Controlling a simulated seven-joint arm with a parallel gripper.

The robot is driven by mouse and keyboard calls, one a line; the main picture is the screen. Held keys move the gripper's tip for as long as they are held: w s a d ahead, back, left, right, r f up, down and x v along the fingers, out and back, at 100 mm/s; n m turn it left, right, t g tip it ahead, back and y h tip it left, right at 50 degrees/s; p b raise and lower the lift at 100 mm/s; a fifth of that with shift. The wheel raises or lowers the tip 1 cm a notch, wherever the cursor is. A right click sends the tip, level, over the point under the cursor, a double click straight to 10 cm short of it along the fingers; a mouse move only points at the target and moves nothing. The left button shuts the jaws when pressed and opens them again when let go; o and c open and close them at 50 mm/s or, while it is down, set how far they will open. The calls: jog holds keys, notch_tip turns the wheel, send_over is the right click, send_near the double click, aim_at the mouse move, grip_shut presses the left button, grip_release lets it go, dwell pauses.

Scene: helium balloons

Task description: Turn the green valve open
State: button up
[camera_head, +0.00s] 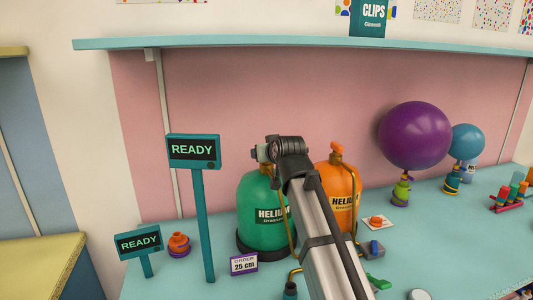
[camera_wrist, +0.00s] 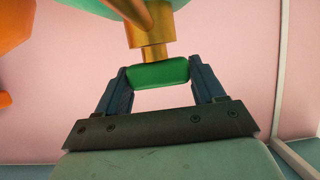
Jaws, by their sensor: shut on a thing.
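The green helium tank (camera_head: 260,212) stands on the teal counter, left of the orange tank. Its green valve handle (camera_wrist: 158,73) shows in the wrist view below a brass stem (camera_wrist: 150,28). My gripper (camera_wrist: 160,80) is shut on the green valve handle, with one dark blue finger against each end. In the head view my gripper (camera_head: 262,152) is at the top of the green tank, and my arm hides the valve and part of the tank.
The orange helium tank (camera_head: 338,196) stands close to the right of my arm. A READY display (camera_head: 193,150) on a post and a "25 cm" order card (camera_head: 244,263) stand at left. A purple balloon (camera_head: 414,135) and a blue balloon (camera_head: 467,141) stand at right. A shelf (camera_head: 300,43) runs above.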

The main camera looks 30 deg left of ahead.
jog(key=o, duration=1)
jog(key=shift+c, duration=0.2)
jog(key=shift+s+d, duration=0.1)
jog(key=v, duration=1.3)
jog(key=shift+s+d, duration=0.15)
jog(key=shift+d, duration=0.05)
jog(key=shift+r, duration=0.15)
